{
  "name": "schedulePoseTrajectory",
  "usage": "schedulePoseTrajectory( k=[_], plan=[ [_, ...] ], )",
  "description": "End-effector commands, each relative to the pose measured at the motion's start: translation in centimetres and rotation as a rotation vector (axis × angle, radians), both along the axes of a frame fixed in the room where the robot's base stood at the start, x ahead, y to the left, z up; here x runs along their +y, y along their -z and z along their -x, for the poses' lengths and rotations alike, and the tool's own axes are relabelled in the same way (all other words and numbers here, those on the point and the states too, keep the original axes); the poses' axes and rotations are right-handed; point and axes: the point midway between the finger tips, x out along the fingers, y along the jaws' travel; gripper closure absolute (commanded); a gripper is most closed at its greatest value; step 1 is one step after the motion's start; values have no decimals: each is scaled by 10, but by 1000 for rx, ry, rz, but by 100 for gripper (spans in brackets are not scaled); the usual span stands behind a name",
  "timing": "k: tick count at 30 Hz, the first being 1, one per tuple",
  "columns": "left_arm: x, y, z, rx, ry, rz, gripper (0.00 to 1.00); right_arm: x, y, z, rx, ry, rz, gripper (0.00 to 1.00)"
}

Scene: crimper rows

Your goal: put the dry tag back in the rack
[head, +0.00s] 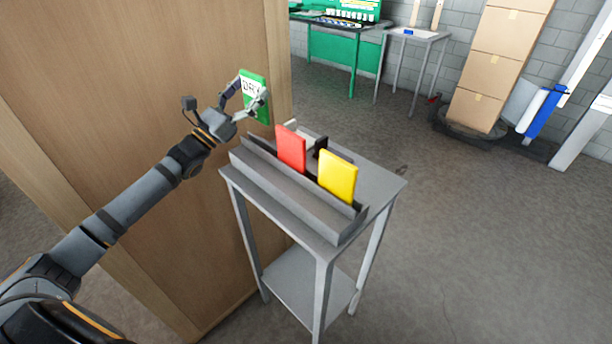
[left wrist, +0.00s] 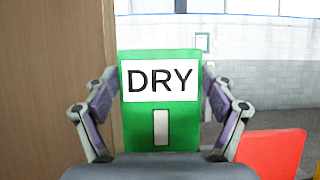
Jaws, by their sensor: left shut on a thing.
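The green dry tag (head: 262,108) has a white panel reading DRY. My left gripper (head: 246,98) is shut on it and holds it upright above the far left end of the rack. In the left wrist view the dry tag (left wrist: 160,138) stands between the two fingers of my left gripper (left wrist: 160,105). The grey rack (head: 262,172) lies along the top of a small metal stand. A red tag (head: 291,148) and a yellow tag (head: 338,175) stand in it. The red tag also shows in the left wrist view (left wrist: 272,155). My right gripper is not in view.
A wooden panel (head: 150,80) rises close beside my left arm and the stand (head: 385,186). A small black item (head: 321,145) is behind the red tag. Tables, stacked cardboard boxes (head: 497,70) and a grey wall are farther back. Open floor lies to the right.

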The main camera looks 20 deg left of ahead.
Motion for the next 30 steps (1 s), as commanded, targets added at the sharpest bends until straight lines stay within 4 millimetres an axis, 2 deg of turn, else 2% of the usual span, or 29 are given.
schedulePoseTrajectory(
  k=[3,5,9,13,19,25,30],
  plan=[
    [4,-4,-2,0,-5,2,60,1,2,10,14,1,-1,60],
    [4,1,-2,0,-5,3,60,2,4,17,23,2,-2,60],
    [4,32,-1,2,-6,6,60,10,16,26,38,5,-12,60],
    [3,54,-1,1,-5,4,60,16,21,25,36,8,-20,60],
    [3,63,-1,-1,-4,3,60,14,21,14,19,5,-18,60],
    [3,94,-1,0,-5,4,60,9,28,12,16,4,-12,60],
    [3,97,-1,-1,-4,1,60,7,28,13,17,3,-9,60]
  ],
)
